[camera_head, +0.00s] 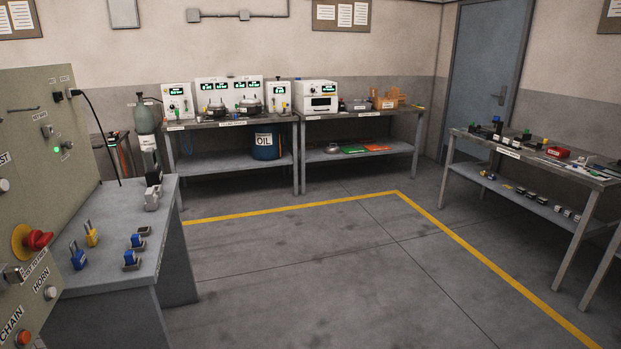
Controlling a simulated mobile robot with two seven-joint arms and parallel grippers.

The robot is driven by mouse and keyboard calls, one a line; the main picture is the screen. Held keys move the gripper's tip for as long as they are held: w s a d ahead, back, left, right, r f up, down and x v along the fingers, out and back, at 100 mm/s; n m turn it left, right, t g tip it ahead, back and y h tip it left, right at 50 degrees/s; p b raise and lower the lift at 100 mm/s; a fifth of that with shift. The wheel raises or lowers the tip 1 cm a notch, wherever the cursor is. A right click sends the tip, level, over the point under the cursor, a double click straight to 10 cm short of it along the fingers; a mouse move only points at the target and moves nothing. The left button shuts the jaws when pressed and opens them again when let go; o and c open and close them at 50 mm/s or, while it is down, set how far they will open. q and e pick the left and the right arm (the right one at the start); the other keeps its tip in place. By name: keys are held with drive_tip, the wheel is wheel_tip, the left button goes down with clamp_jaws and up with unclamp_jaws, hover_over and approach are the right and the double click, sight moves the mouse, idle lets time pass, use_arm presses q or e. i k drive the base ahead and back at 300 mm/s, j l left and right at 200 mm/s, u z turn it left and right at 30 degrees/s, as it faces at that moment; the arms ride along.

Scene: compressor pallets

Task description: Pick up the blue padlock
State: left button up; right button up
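A blue padlock (78,260) with a grey shackle stands at the left edge of the grey bench top (112,203), close to the control panel. A yellow padlock (91,237) stands just behind it. Two small blue-and-grey items, one nearer (131,260) and one farther (138,241), sit to the right; they are too small to identify. Neither of my grippers is in view.
A tall control panel (38,140) with a red knob (38,240) rises along the bench's left side. A grey-and-black device (152,195) stands at the bench's far right. The floor (300,270) right of the bench is clear. Other work tables stand farther off.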

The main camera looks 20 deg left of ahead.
sight(79, 259)
drive_tip(key=i+l+u, duration=0.15)
drive_tip(key=i+u, duration=0.25)
drive_tip(key=i, duration=0.85)
drive_tip(key=i+u, duration=0.35)
drive_tip(key=i, duration=0.15)
drive_tip(key=i+l+u, duration=0.2)
drive_tip(key=i+u, duration=0.15)
drive_tip(key=i, duration=0.15)
drive_tip(key=u, duration=1.45)
